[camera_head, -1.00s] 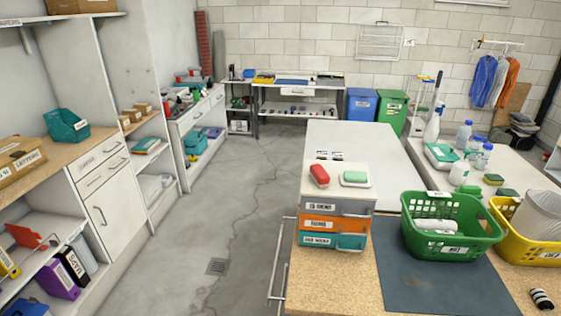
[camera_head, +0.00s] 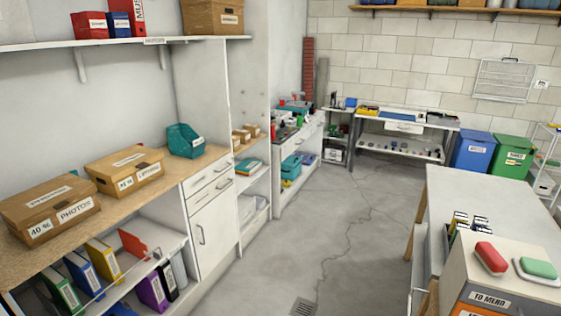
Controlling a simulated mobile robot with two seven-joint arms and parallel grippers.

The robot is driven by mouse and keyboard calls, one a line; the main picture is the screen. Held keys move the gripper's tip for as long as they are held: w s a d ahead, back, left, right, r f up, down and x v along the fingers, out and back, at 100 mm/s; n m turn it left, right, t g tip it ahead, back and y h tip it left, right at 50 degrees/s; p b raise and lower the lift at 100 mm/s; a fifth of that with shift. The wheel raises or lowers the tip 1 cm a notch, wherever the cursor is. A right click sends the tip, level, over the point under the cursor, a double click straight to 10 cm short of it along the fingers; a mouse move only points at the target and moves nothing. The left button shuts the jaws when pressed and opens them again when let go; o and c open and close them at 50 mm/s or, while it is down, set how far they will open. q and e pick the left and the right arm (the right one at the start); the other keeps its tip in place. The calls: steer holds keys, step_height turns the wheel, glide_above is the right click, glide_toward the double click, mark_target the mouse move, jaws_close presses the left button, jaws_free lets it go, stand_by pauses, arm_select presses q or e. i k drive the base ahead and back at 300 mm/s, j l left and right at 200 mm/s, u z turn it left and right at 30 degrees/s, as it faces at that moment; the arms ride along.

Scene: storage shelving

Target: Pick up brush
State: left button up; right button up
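I cannot make out a thing that is clearly a brush. A red block-like item (camera_head: 490,257) and a green block-like item (camera_head: 538,267) lie on top of the small drawer unit (camera_head: 490,299) at the lower right. The green one rests on a white dish. I cannot tell whether either is a brush. Small items on the far bench (camera_head: 432,118) are too small to name. Neither of my grippers is in view.
A wooden counter (camera_head: 170,184) with cardboard boxes (camera_head: 52,208) and a teal bin (camera_head: 186,141) runs along the left. A white table (camera_head: 490,200) stands at the right. Blue (camera_head: 472,150) and green (camera_head: 511,156) bins stand at the back. The floor (camera_head: 335,240) between is clear.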

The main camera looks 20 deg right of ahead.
mark_target(491, 258)
steer(key=i+l+z, duration=0.1)
steer(key=i+z, duration=0.3)
steer(key=i, duration=0.15)
steer(key=i+z, duration=0.55)
steer(key=i, duration=1.25)
steer(key=i+j+z, duration=0.1)
steer(key=i+z, duration=0.35)
steer(key=i+j+z, duration=0.25)
steer(key=z, duration=0.25)
steer(key=i+z, duration=0.2)
steer(key=z, duration=1.2)
